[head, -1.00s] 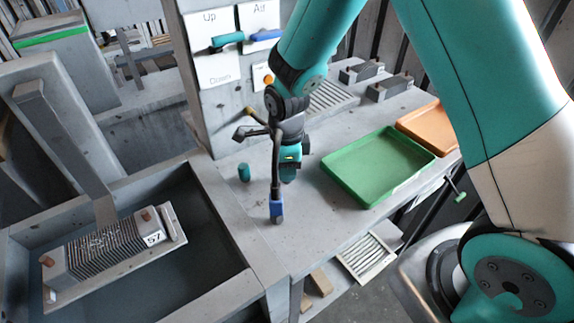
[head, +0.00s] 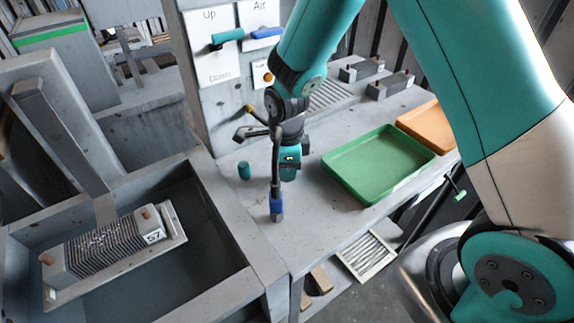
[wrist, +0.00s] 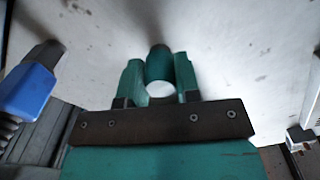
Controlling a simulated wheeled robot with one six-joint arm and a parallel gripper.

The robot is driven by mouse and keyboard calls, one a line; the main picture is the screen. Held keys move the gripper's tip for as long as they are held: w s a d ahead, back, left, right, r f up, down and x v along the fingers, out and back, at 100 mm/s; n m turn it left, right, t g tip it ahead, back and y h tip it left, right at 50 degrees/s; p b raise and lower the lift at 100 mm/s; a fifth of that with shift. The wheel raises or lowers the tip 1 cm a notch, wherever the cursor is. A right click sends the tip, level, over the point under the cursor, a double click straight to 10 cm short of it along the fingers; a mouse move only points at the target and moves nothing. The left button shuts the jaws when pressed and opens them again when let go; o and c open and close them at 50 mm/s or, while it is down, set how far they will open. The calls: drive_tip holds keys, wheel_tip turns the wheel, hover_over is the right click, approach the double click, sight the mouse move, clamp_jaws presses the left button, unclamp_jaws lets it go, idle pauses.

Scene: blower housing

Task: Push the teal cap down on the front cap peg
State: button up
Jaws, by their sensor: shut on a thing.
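My gripper (head: 289,178) is low over the grey bench, pointing down. In the wrist view its two teal fingers (wrist: 160,85) are shut on a teal cap (wrist: 159,66), whose pale round end faces the camera. In the head view the held cap is hard to tell from the teal fingers. Another teal cylinder (head: 244,170) stands upright on the bench, apart from and left of the gripper. The finned housing (head: 105,248) marked 57 lies in the sunken bay at lower left, with brownish pegs (head: 147,212) at its ends. I cannot tell which is the front cap peg.
A blue-tipped tool (head: 276,206) hangs close beside my gripper; its blue part shows in the wrist view (wrist: 27,88). A green tray (head: 345,190) and an orange tray (head: 425,120) lie to the right. A panel (head: 208,65) with levers stands behind.

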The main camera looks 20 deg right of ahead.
drive_tip(key=o, duration=1)
drive_tip(key=shift+c, duration=0.2)
wheel_tip(320, 180, up, 18)
drive_tip(key=b, duration=0.1)
drive_tip(key=shift+f, duration=0.25)
drive_tip(key=s+a+r+n+y, duration=0.2)
drive_tip(key=s+n, duration=0.8)
drive_tip(key=n, duration=0.4)
drive_tip(key=s+a+r+n+y, duration=0.2)
drive_tip(key=s+n, duration=0.9)
drive_tip(key=n, duration=0.4)
drive_tip(key=shift+a+r, duration=0.15)
drive_tip(key=shift+a, duration=0.05)
